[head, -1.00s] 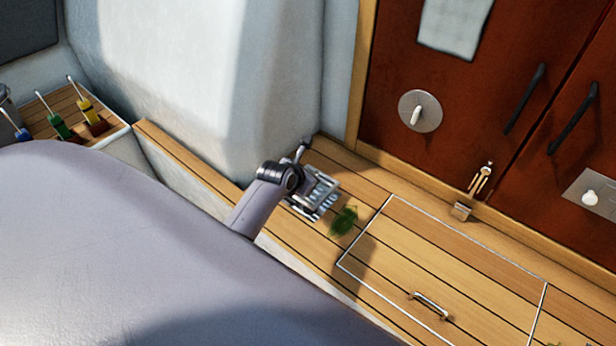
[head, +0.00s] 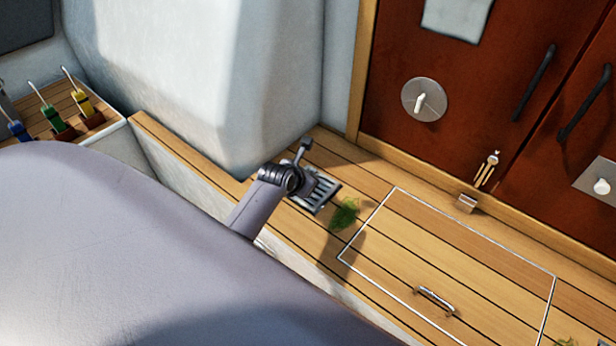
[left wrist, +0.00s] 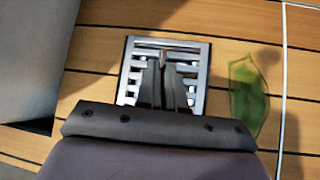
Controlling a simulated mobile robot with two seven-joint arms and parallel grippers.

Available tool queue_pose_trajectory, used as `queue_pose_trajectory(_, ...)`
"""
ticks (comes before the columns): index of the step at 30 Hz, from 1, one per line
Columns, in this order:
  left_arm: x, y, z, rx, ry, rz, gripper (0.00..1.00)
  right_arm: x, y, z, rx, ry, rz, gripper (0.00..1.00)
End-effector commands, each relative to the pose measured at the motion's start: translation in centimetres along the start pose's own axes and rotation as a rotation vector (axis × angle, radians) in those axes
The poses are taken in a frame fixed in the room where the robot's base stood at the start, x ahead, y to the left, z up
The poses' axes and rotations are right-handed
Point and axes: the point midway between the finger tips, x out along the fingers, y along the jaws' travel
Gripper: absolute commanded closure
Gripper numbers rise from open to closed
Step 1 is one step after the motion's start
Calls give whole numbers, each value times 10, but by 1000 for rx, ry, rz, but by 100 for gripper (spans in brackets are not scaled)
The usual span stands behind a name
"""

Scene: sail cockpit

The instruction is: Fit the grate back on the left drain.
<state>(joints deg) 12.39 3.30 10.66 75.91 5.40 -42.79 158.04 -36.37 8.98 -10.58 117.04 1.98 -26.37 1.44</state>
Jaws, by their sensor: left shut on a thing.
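The metal grate (head: 322,192) lies at the left drain in the cockpit floor, beside the white moulded wall. In the left wrist view the slotted grate (left wrist: 190,85) looks in line with the drain's square outline and about level with the planks. I cannot tell whether it is fully seated. The drain's opening is hidden beneath it. My left gripper (head: 303,188) is over the grate, its fingers pointing down. In the left wrist view its dark fingers (left wrist: 163,72) are close together on the grate's middle, shut on it. My right gripper is not in view.
A green leaf (head: 344,213) lies on the planks just right of the grate. Further right is a floor hatch (head: 470,255) with a metal handle (head: 436,301). Red-brown doors (head: 470,110) stand behind. Coloured levers (head: 52,117) are at the far left.

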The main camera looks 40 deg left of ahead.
Motion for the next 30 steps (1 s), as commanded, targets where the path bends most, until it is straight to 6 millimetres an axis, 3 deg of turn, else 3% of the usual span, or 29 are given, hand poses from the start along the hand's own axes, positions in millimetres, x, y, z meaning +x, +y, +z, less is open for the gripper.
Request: queue_pose_trajectory(30, -1, 0, -1, -1, -3, 0, 100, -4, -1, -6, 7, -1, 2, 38)
